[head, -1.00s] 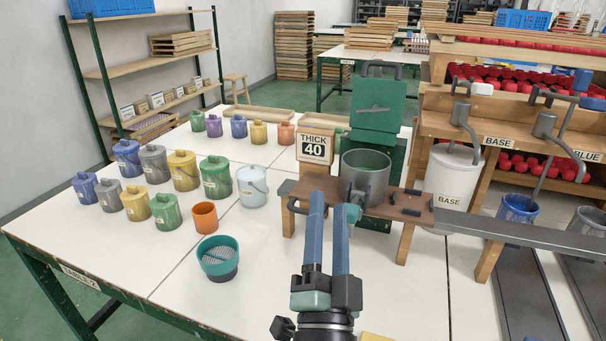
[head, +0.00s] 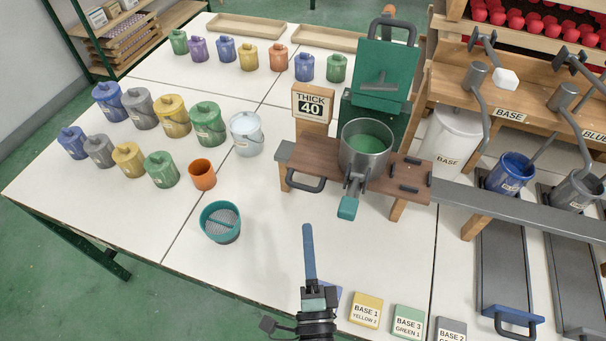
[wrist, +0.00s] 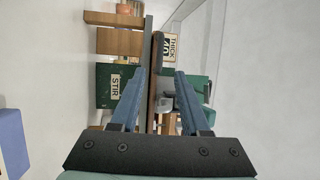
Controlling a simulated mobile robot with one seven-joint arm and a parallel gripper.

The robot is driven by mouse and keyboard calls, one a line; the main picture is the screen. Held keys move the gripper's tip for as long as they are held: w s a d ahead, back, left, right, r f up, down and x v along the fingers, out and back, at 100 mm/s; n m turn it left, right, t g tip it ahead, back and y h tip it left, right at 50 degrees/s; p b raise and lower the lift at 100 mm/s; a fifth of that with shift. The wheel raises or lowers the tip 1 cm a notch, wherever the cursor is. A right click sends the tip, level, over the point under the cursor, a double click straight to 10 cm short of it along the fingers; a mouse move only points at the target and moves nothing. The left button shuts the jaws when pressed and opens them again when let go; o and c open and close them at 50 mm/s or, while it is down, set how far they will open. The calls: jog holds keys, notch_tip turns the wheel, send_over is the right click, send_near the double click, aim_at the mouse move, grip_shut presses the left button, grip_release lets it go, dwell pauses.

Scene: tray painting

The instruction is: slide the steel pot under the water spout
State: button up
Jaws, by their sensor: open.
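The steel pot (head: 378,157) is a grey open pot with green contents. It stands upright on the brown wooden board (head: 320,170) below the green machine. A tap with a teal handle (head: 348,208) sticks out from its front. My gripper (head: 308,228) is empty, in front of the board and apart from the pot. In the head view I see it edge-on; in the wrist view its two blue fingers (wrist: 161,74) are spread. The pot is mostly hidden there behind the fingers. Curved grey spouts (head: 482,100) hang at the right rack; I cannot tell which is the water spout.
A grey rail (head: 500,216) runs right from the board, with a blue pot (head: 508,176) behind it. A teal strainer cup (head: 221,222) and an orange cup (head: 202,175) stand left. Cards (head: 366,310) lie at the front. Table between cup and gripper is clear.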

aim_at(304, 185)
jog(key=w, duration=0.3)
jog(key=w+r, duration=0.1)
jog(key=w, duration=0.3)
jog(key=w+a+r, duration=0.1)
jog(key=w, duration=0.3)
jog(key=shift+w, duration=0.15)
grip_shut()
jog(key=shift+f, duration=0.1)
dwell(0.9)
